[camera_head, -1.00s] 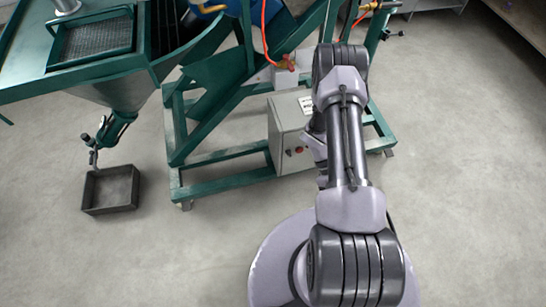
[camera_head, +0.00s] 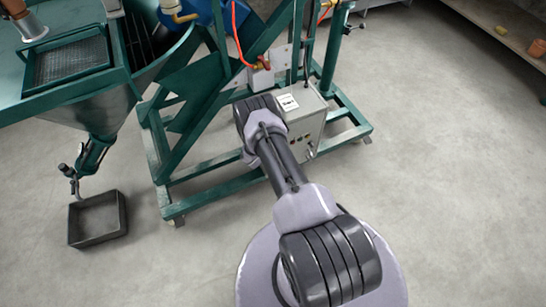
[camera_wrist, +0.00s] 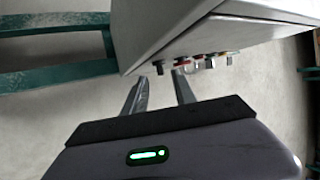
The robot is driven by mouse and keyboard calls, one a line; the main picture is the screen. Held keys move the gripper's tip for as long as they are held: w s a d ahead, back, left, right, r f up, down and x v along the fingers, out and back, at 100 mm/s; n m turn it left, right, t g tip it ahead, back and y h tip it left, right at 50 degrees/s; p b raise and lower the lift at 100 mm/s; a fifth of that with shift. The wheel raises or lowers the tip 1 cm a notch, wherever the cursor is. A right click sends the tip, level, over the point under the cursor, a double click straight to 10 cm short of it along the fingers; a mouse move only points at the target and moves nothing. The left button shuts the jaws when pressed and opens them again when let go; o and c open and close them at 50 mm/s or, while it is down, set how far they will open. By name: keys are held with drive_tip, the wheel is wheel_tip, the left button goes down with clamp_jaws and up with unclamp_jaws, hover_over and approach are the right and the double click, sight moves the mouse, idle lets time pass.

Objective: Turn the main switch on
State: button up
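The grey control box (camera_head: 305,122) stands on the green frame in the head view, with small knobs and a red button on its front. In the wrist view the box (camera_wrist: 190,25) fills the top, and a row of switches and buttons (camera_wrist: 205,60) sticks out from its panel. I cannot tell which of them is the main switch. My gripper (camera_wrist: 160,85) shows in the wrist view with its two fingers apart and nothing between them. The fingertips are below the left part of the row; whether they touch is not clear. In the head view my arm hides the gripper.
The green machine frame (camera_head: 215,180) surrounds the box on the left and behind. A dark open tray (camera_head: 97,220) lies on the floor at left under the hopper's outlet. A shelf (camera_head: 500,30) is at the upper right. The floor on the right is clear.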

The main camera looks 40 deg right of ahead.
drive_tip(key=b+x, duration=0.2)
drive_tip(key=x, duration=0.2)
drive_tip(key=shift+w+d+f, duration=0.15)
drive_tip(key=shift+d+f, duration=0.05)
drive_tip(key=shift+f, duration=0.1)
clamp_jaws()
